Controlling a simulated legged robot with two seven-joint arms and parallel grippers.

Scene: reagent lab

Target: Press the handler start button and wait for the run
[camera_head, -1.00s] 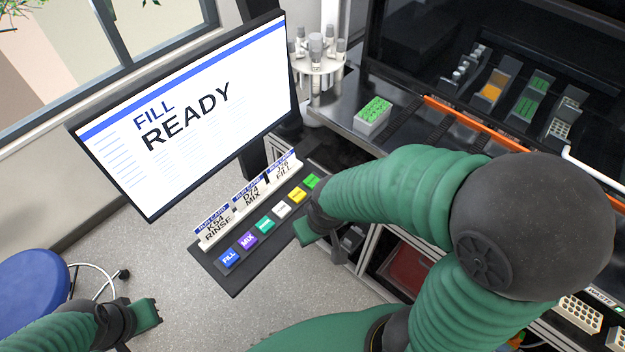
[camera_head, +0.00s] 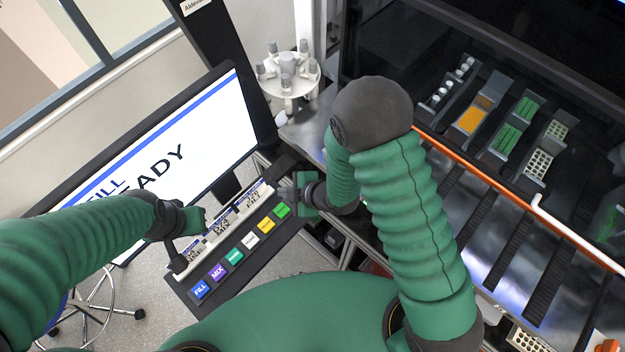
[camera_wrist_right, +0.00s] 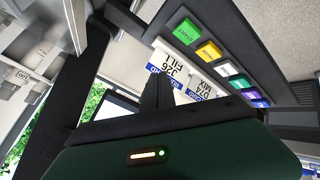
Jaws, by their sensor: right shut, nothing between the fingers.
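The button panel (camera_head: 180,285) carries a row of coloured buttons. The green start button (camera_head: 282,210) is at its far right end; in the right wrist view the button (camera_wrist_right: 187,31) reads START. My right gripper (camera_head: 287,192) is shut and empty, just beyond the start button near the card rack's end, and looks apart from the button. Its closed fingers (camera_wrist_right: 157,92) show in the wrist view. The monitor (camera_head: 205,150) shows FILL READY, partly covered by my left arm. My left gripper (camera_head: 192,222) is over the left part of the card rack; its fingers are unclear.
Run cards (camera_head: 245,204) stand in the rack behind the buttons. A white carousel (camera_head: 287,82) stands behind the panel. The handler deck (camera_head: 490,225) with several racks and an orange rail (camera_head: 470,170) lies at right.

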